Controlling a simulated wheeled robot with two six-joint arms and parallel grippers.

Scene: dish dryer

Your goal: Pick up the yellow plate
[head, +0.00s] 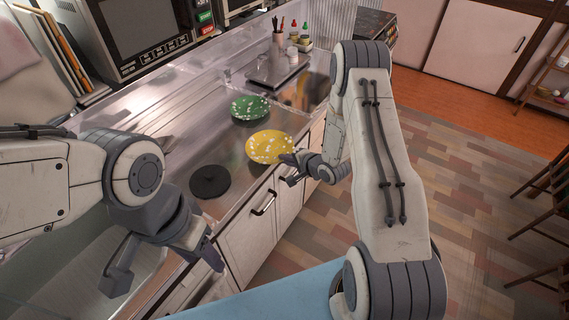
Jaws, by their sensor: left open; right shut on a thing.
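The yellow plate (265,146) with white spots is at the front edge of the steel counter, its right rim at my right gripper. My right gripper (290,168) is shut on that rim. I cannot tell whether the plate is lifted off the counter. My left gripper (165,272) is open and empty, low over the sink area at the lower left, well apart from the plate.
A green plate (249,107) with white spots lies behind the yellow one. A dark round disc (210,181) lies on the counter to the left. A microwave (135,35) stands at the back. Cabinet handles (264,203) stick out below the counter edge.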

